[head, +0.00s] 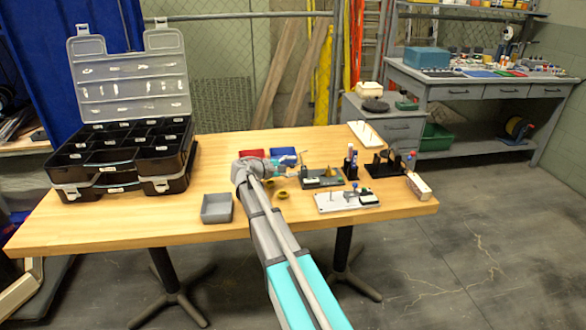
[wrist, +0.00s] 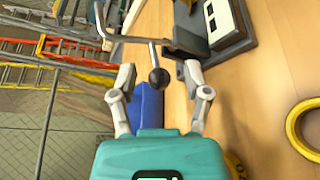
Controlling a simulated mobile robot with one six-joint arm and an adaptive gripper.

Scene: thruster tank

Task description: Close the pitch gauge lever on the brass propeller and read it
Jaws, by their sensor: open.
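The pitch gauge (head: 322,180) is a dark base with pale and brass parts, standing on the table right of my gripper (head: 293,161) in the head view. In the wrist view the gauge's dark body (wrist: 236,30) is at the top right. A thin metal lever (wrist: 152,52) with a black ball knob (wrist: 158,77) reaches toward me. My gripper (wrist: 158,70) is open, with one finger on each side of the knob. I cannot tell whether either finger touches it. The brass propeller is too small in the head view to make out clearly and does not show in the wrist view.
A yellow ring (wrist: 297,132) lies on the table. A blue bin (head: 283,154) and a red bin (head: 252,154) are behind my wrist. A grey tray (head: 217,208) and black organizer (head: 118,165) stand left. A white plate fixture (head: 347,201) is close in front of the gauge.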

